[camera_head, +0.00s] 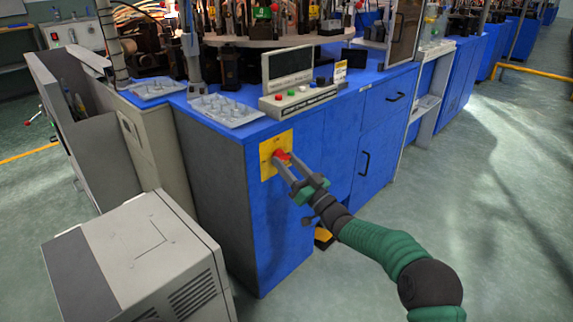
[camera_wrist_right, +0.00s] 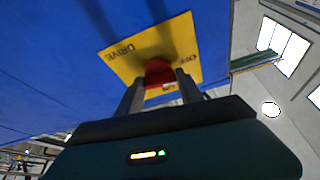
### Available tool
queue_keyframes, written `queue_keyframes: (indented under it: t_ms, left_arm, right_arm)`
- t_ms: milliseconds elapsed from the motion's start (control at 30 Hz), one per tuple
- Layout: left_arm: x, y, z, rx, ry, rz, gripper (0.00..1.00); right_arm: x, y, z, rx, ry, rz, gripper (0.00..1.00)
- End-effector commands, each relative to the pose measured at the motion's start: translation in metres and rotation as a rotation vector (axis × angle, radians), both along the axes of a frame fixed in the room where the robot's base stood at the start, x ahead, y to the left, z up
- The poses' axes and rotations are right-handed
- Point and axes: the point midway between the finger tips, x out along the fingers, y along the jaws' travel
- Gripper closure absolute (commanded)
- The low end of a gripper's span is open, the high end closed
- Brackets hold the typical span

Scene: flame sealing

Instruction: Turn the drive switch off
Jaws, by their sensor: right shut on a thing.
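The drive switch is a red knob (camera_head: 281,157) on a yellow plate (camera_head: 268,149) on the front of the blue cabinet. In the right wrist view the plate (camera_wrist_right: 118,65) reads DRIVE, with OFF and ON marked beside the red knob (camera_wrist_right: 159,72). My right gripper (camera_head: 285,163) reaches in from the lower right and is shut on the red knob, one finger on each side. The fingers hide part of the knob, so its exact turn angle is hard to tell. My left gripper is not in view.
A control panel (camera_head: 299,101) with coloured buttons sits on the blue cabinet (camera_head: 275,215) above the switch. A grey-white box unit (camera_head: 150,255) stands at the lower left. Open floor (camera_head: 480,220) lies to the right.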

Motion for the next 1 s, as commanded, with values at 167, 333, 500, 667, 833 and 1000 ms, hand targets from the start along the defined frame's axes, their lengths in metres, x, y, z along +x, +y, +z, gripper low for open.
queue_keyframes:
  t_ms: [167, 333, 500, 667, 833, 1000]
  left_arm:
    - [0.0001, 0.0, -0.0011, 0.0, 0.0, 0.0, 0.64]
    - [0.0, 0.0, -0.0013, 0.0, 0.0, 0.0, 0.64]
    - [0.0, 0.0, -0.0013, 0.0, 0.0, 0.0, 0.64]
    - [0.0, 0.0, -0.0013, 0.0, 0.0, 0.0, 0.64]
    - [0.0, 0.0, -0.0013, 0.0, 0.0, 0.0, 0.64]
    - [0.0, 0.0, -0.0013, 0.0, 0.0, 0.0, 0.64]
  right_arm:
    - [0.0004, 0.0006, -0.0077, -0.075, -0.057, 0.002, 0.97]
    - [0.0007, 0.0002, -0.0076, -0.114, -0.096, 0.002, 0.97]
    - [0.0007, 0.0, -0.008, -0.132, -0.113, 0.003, 0.97]
    - [0.0006, 0.0, -0.0078, -0.136, -0.117, 0.003, 0.97]
    - [0.0005, 0.0, -0.0077, -0.135, -0.117, 0.003, 0.97]
    - [0.0006, -0.0001, -0.0064, -0.133, -0.119, 0.003, 0.43]
